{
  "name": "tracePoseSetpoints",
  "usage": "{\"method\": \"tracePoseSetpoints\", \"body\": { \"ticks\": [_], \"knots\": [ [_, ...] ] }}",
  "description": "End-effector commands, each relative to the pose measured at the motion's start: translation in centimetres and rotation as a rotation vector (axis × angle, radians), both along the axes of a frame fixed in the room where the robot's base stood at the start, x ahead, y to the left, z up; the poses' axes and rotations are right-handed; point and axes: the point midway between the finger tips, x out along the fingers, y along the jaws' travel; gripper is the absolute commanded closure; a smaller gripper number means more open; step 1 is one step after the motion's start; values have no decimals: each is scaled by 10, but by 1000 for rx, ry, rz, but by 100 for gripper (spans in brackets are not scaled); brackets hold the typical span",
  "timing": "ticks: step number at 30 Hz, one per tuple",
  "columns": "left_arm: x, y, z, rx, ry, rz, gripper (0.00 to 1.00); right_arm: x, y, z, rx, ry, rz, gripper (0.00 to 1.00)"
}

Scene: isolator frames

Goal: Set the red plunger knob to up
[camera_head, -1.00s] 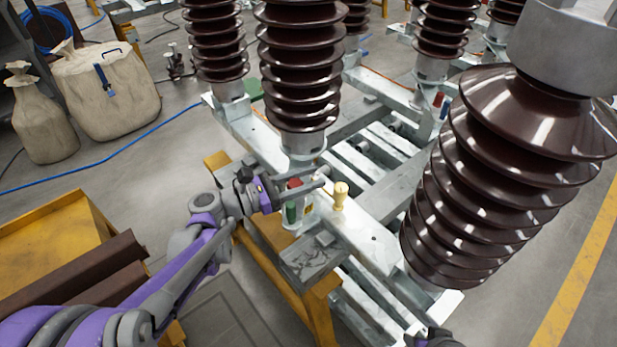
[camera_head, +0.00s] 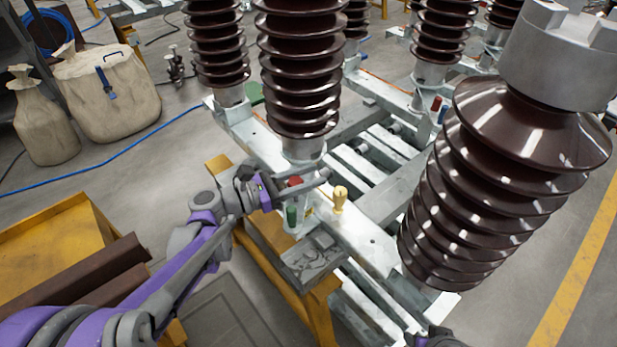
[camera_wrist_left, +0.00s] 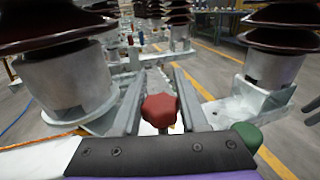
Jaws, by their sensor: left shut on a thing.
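The red plunger knob (camera_head: 295,181) stands on the pale metal frame, at the foot of a brown ribbed insulator. My left gripper (camera_head: 313,181) reaches it from the left and is shut on it. In the left wrist view the red knob (camera_wrist_left: 160,110) sits between the two grey fingers of my left gripper (camera_wrist_left: 158,85). The plunger's lower part is hidden there. A dark part of what seems to be my right gripper (camera_head: 430,338) shows at the bottom edge; its jaws cannot be made out.
A green knob (camera_head: 291,215) is just below the red one, and a yellow knob (camera_head: 340,197) stands to its right. A large insulator (camera_head: 505,180) fills the right side. Yellow supports (camera_head: 318,315) stand below.

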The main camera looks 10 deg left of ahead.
Motion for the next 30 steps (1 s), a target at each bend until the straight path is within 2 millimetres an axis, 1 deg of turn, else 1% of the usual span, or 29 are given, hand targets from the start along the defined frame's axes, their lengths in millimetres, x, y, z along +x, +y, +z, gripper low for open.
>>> {"method": "tracePoseSetpoints", "body": {
  "ticks": [4, 5, 9, 10, 20, 23, 26, 30],
  "knots": [
    [0, 0, -1, -2, 0, 1, 100, 0, 0, -2, 0, 1, 0, 50],
    [0, 0, -1, -2, 0, 1, 54, 0, 0, -2, 0, 1, 0, 50],
    [0, 0, -1, -2, 0, 1, 29, 0, 0, -2, 0, 1, 0, 50],
    [0, 0, -1, -2, 0, 1, 27, 0, 0, -2, 0, 1, 0, 50],
    [-1, 3, -1, -2, -1, 2, 27, 0, 0, -2, 0, 1, 0, 50],
    [-7, 12, -1, -1, -1, 4, 27, 0, 0, -1, 0, 0, 0, 50],
    [-18, 27, -1, 0, -1, 5, 27, 0, 0, 0, 0, 0, 0, 50],
    [-36, 51, -1, 0, -1, 7, 27, 0, 0, 2, 0, -1, 0, 50]
  ]
}}
